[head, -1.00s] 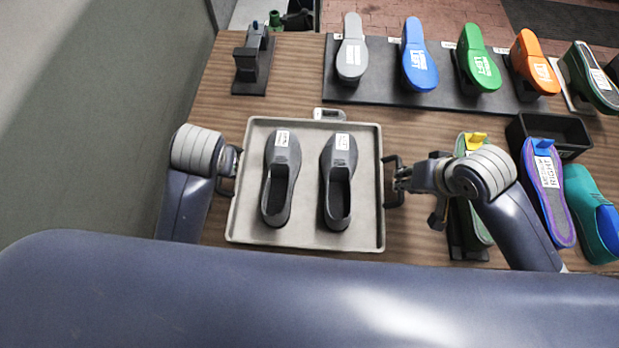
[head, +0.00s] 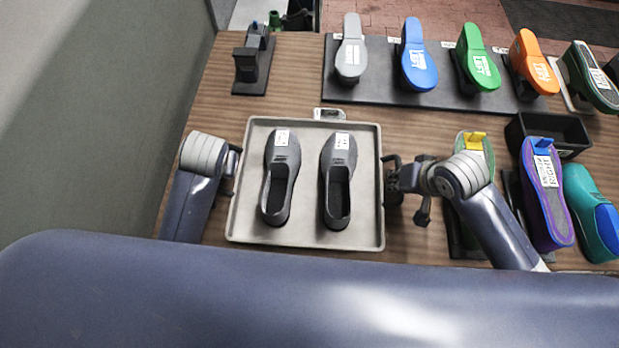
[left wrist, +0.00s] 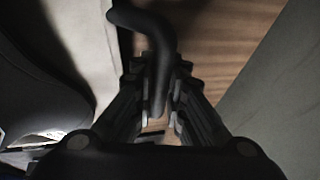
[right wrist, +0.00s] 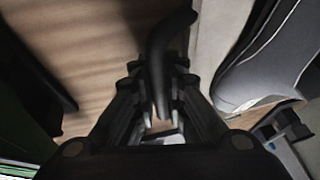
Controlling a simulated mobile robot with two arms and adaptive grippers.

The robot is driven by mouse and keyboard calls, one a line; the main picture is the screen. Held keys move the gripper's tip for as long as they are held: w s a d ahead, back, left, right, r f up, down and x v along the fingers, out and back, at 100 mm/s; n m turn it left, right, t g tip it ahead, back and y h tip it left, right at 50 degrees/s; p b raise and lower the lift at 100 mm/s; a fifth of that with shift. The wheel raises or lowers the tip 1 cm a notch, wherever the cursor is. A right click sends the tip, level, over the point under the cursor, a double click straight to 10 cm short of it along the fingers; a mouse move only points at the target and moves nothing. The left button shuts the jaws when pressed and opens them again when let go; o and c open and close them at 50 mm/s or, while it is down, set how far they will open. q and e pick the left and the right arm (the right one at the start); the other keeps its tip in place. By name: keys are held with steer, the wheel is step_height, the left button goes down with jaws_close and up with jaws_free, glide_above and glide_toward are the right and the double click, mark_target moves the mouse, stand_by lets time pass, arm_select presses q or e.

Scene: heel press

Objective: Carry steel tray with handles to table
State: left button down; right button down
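The grey steel tray (head: 305,225) lies on the wood-grain table (head: 290,75), with a dark handle on its left and right sides. Two dark grey shoes, a left-hand one (head: 279,165) and a right-hand one (head: 337,165), lie side by side in it. My left gripper (head: 233,172) is at the left handle; in the left wrist view its fingers (left wrist: 160,75) are closed around the dark bent handle (left wrist: 157,35). My right gripper (head: 393,183) is at the right handle; in the right wrist view its fingers (right wrist: 158,75) are closed around that handle (right wrist: 168,40).
A dark rack (head: 440,85) of coloured shoe forms stands behind. A black bin (head: 525,122), a purple form (head: 546,205) and a teal form (head: 590,215) are at the right, close to my right arm. A small dark stand (head: 250,65) is at the back left.

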arm_select(q)
steer(key=shift+w+r, duration=0.1)
steer(key=shift+r, duration=0.05)
arm_select(e)
steer(key=shift+w+r, duration=0.1)
steer(key=shift+r, duration=0.1)
